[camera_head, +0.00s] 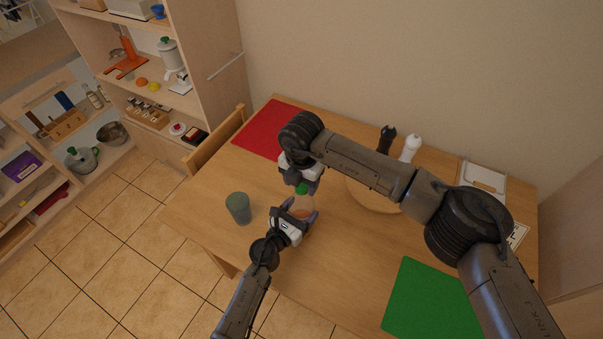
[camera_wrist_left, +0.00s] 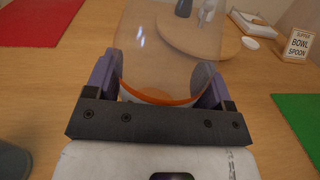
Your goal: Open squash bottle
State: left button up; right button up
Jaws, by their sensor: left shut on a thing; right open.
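The squash bottle (camera_head: 302,205) stands on the wooden table, clear with some orange near its bottom and a green cap (camera_head: 301,189) on top. My left gripper (camera_head: 300,214) is shut on the bottle's body from the near side. In the left wrist view the clear bottle (camera_wrist_left: 168,50) fills the space between the purple fingers of my left gripper (camera_wrist_left: 165,85). My right gripper (camera_head: 301,182) is open and points down right over the green cap. Its fingers are small and dark here, and I cannot tell whether they touch the cap.
A grey-green cup (camera_head: 239,208) stands left of the bottle. A round wooden board (camera_head: 370,197) lies behind my right arm, near dark and white mills (camera_head: 410,148). A red mat (camera_head: 268,128) and a green mat (camera_head: 430,300) lie flat. Bare table lies around the bottle.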

jog(key=shift+f, duration=0.3)
